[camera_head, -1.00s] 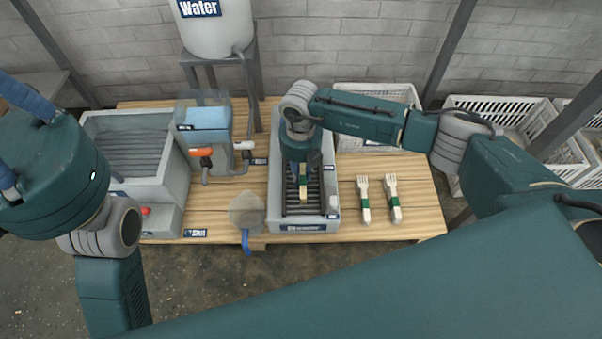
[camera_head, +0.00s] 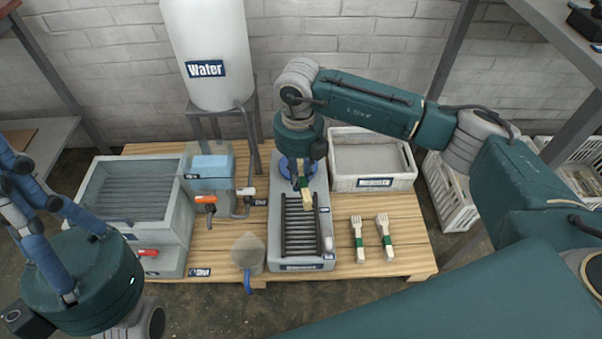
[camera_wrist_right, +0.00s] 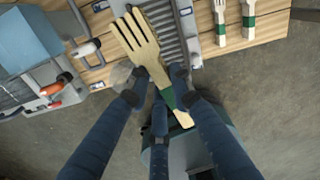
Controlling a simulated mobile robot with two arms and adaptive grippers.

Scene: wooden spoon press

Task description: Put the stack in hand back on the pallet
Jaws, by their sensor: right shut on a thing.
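My right gripper (camera_head: 303,178) is shut on a stack of pale wooden forks with a green band (camera_head: 308,200), above the back part of the slatted grey machine bed. In the right wrist view the held fork stack (camera_wrist_right: 138,40) lies between the dark blue fingers (camera_wrist_right: 158,92), tines pointing up and left. The wooden pallet (camera_head: 408,205) has two banded fork stacks on its right part, a left one (camera_head: 357,240) and a right one (camera_head: 385,238). My left gripper (camera_head: 35,205) shows its blue fingers at the left edge; their opening is unclear.
The grey machine (camera_head: 255,235) stands left of the two stacks. A white crate (camera_head: 372,184) is behind them. A jug with a blue handle (camera_head: 247,255), a grey sink (camera_head: 172,225) and a water tank (camera_head: 205,40) are to the left. Bare boards surround the stacks.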

